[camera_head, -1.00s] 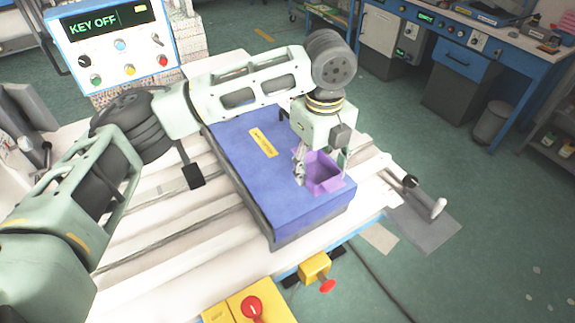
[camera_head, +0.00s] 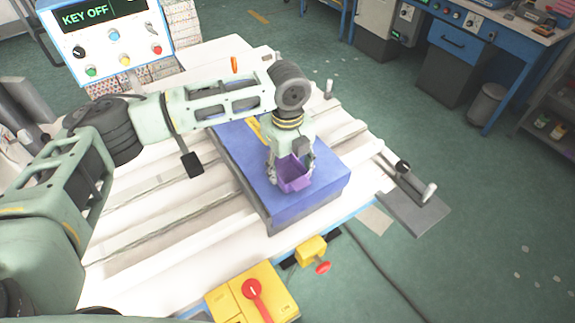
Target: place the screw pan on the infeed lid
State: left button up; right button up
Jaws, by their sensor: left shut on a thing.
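The screw pan is a small purple open box (camera_head: 294,178). It is at or just above the top of the blue infeed lid (camera_head: 318,188), near its front right part; I cannot tell whether it touches. My left gripper (camera_head: 288,177) points down and is shut on the pan, with fingers at its sides. My arm hides the back part of the lid. My right gripper is not in view.
The lid lies on a white slatted table (camera_head: 140,235). A control panel reading KEY OFF (camera_head: 108,40) stands at the back left. A yellow box with a red rotary switch (camera_head: 252,298) and a yellow block with a red knob (camera_head: 312,252) are at the front edge.

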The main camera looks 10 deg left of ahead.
aim_at(288, 175)
pick_arm(q)
jog(key=shift+f, duration=0.15)
jog(key=o, duration=1.1)
jog(key=shift+o, duration=0.2)
jog(key=shift+r, duration=0.6)
notch_tip(288, 175, up, 11)
jog(key=b, duration=0.3)
